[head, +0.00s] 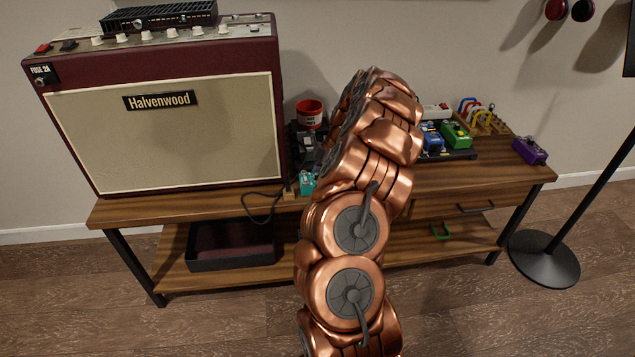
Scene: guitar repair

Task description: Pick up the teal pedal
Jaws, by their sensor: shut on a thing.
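The teal pedal (307,184) shows as a small patch at the front edge of the wooden bench top, right of the amplifier. My copper arm hides its right side. My gripper (307,168) is the dark shape just above it, partly hidden behind the arm. It is shut on the teal pedal. The fingertips are too small and covered to see clearly, and I cannot tell whether the pedal still touches the bench.
A large amplifier (170,130) fills the bench's left side. A red can (309,113) stands behind my gripper. A green pedal (455,135), a blue pedal (432,143) and a purple pedal (530,151) are to the right. A cable (262,208) hangs at the front edge.

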